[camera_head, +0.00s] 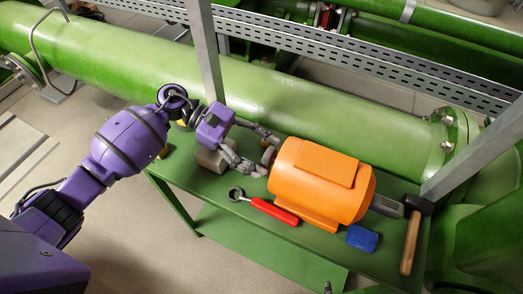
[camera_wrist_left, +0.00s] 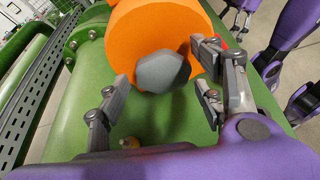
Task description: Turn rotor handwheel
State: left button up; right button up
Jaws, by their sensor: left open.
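An orange rotor housing (camera_head: 318,182) lies on a green bench. Its rounded grey handwheel (camera_wrist_left: 163,72) sticks out of the near end in the left wrist view. In the head view the wheel (camera_head: 268,156) shows small at the housing's left end. My left gripper (camera_head: 267,153) is open, with its fingers spread to either side of the wheel. In the left wrist view the gripper (camera_wrist_left: 158,98) has one finger left of the wheel and the others right of it. I see a gap on the left; contact on the right is unclear.
A red-handled wrench (camera_head: 272,209) lies in front of the housing. A blue block (camera_head: 361,238) and a hammer (camera_head: 410,240) lie to the right. A beige block (camera_head: 212,158) sits below my left gripper. A large green pipe (camera_head: 280,95) runs behind the bench (camera_head: 190,178).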

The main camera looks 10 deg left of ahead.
pick_arm(q)
jog(key=shift+c, duration=0.4)
pick_arm(e)
jog(key=shift+s+f, duration=0.1)
jog(key=shift+s, duration=0.1)
pick_arm(q)
jog(key=c, duration=1)
jog(key=shift+w+f+n+b, duration=0.1)
jog(key=shift+n+b, duration=0.4)
jog(key=shift+b, duration=0.15)
jog(key=shift+w+n+g+y+b, duration=0.1)
jog(key=shift+n+g+y+b, duration=0.2)
jog(key=shift+n+g+b, duration=0.7)
jog(key=shift+d+n+g+b, duration=0.1)
jog(key=shift+n+g+b, duration=0.3)
jog(key=shift+n+b, duration=0.3)
pick_arm(e)
jog(key=shift+g, duration=0.3)
jog(key=f, duration=0.5)
jog(key=shift+s, duration=0.4)
pick_arm(q)
jog(key=shift+b, duration=0.3)
